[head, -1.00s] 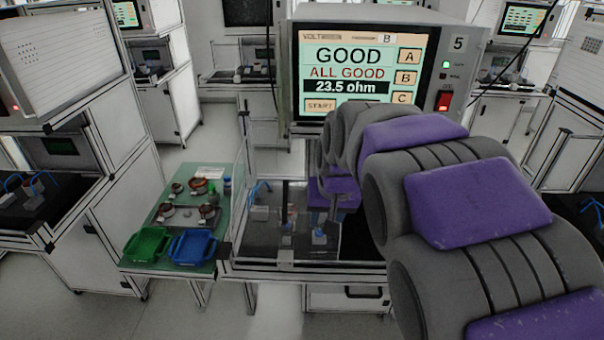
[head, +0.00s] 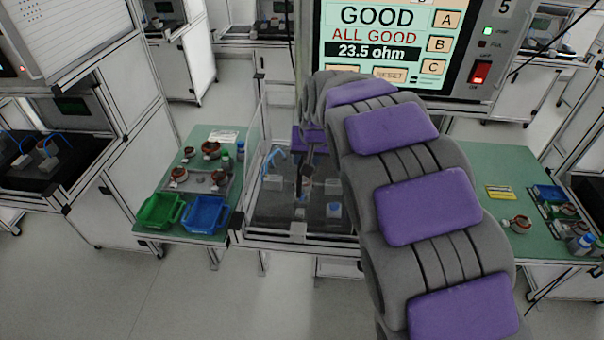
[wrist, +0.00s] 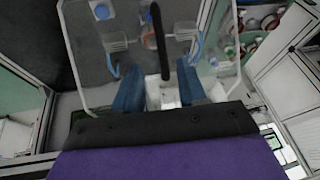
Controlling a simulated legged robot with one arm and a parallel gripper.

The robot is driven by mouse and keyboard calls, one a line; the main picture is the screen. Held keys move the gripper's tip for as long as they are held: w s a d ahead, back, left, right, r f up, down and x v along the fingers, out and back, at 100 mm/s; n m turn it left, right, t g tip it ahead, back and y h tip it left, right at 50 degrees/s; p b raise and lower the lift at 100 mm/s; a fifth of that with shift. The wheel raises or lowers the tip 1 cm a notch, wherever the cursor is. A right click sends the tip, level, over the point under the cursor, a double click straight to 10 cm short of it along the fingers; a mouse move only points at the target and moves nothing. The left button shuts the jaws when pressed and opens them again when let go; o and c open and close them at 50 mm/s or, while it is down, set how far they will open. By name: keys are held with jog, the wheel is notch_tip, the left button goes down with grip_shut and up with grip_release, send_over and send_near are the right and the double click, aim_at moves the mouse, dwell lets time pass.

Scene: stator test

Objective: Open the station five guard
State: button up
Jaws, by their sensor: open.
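The station five guard is a clear panel (wrist: 88,65) with pale rounded edges in the wrist view. A dark upright bar (wrist: 158,40), seemingly its handle, stands at its middle. My gripper (wrist: 160,72) is open, with one blue finger on each side of the bar's lower end; I cannot tell whether they touch it. In the head view my gripper (head: 305,180) is small and partly hidden by my arm, over the station's clear enclosure. The tester (head: 415,50) above shows a 5 and reads GOOD, 23.5 ohm. Blue-topped fixtures show behind the clear panel.
A green side table (head: 205,145) at left holds a green bin (head: 160,211), a blue bin (head: 205,214) and wound stators. Another green table (head: 475,170) at right holds a stator and a tray. The floor in front is clear.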

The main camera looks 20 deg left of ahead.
send_over(300, 182)
notch_tip(300, 182, down, 6)
jog(key=shift+r+b, duration=0.25)
jog(key=shift+b, duration=0.1)
jog(key=shift+w+d+f, duration=0.1)
jog(key=shift+w+f, duration=0.1)
jog(key=shift+f, duration=0.4)
jog(key=shift+w+a+f, duration=0.1)
jog(key=shift+w+f, duration=0.15)
jog(key=shift+f, duration=0.4)
jog(key=shift+w+d+f, duration=0.1)
jog(key=shift+w+f, duration=0.1)
jog(key=shift+f, duration=0.4)
jog(key=shift+a, duration=0.25)
jog(key=shift+a+f, duration=0.1)
jog(key=shift+a, duration=0.15)
jog(key=shift+c, duration=1.4)
jog(key=shift+d, duration=0.3)
grip_shut()
